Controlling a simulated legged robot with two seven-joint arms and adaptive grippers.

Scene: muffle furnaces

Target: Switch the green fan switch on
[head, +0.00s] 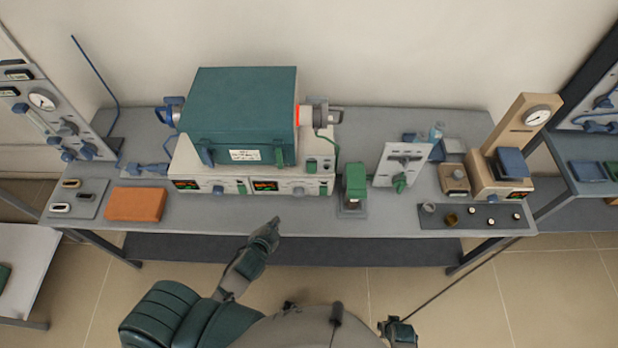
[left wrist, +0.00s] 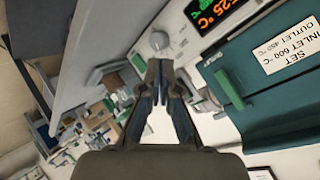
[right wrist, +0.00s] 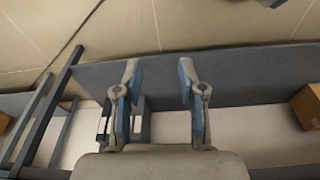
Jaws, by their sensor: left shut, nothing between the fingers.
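The teal furnace (head: 243,105) sits on a white control box (head: 210,184) with lit displays, a pale round knob (head: 299,191) and small green parts. One green part (head: 323,188) is right of the knob, another (head: 242,187) is between the displays. I cannot tell which is the fan switch. My left gripper (head: 277,220) is shut and empty, in front of the box; its tips (left wrist: 160,64) appear just below the knob (left wrist: 159,41). My right gripper (right wrist: 159,90) is open and empty.
An orange block (head: 136,204) lies left on the grey bench (head: 385,222). A green-topped device (head: 355,182) and a white valve panel (head: 402,164) stand right of the box. The bench strip before the box is clear.

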